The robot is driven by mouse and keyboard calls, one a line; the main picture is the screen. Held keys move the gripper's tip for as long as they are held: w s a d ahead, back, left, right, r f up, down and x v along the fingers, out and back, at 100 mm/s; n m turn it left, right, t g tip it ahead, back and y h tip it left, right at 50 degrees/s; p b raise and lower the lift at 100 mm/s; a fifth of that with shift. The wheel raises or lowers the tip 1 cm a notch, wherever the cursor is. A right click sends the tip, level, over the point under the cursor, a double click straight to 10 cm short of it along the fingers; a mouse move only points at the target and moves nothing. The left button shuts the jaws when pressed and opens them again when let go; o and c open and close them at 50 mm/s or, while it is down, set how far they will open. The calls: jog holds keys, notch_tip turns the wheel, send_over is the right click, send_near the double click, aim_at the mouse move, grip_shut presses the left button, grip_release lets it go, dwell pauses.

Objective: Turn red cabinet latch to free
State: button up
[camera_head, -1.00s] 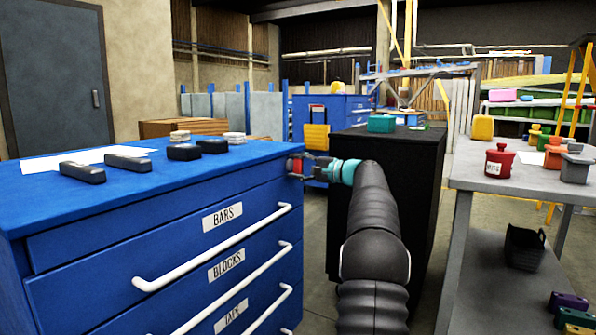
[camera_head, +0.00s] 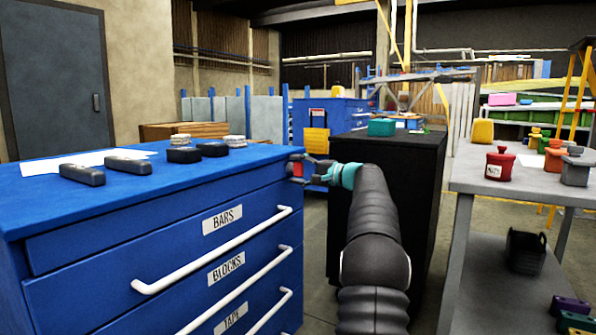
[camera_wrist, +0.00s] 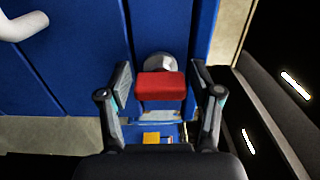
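The red latch (camera_wrist: 161,86) sits on the blue cabinet (camera_head: 120,225), in front of a round grey mount (camera_wrist: 160,62). In the wrist view its red block lies crosswise, wider than tall. My gripper (camera_wrist: 161,75) is open, with one finger on each side of the latch and a visible gap on both sides. In the head view my gripper (camera_head: 306,169) is at the cabinet's right front corner with its fingers spread.
White drawer handles (camera_head: 215,250) stick out from the cabinet front. Black and grey blocks (camera_head: 128,165) lie on its top. A grey table (camera_head: 480,180) with a red canister (camera_head: 499,165) is at the right.

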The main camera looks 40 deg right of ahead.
dwell(0.3)
jog(key=v, duration=1.2)
dwell(0.3)
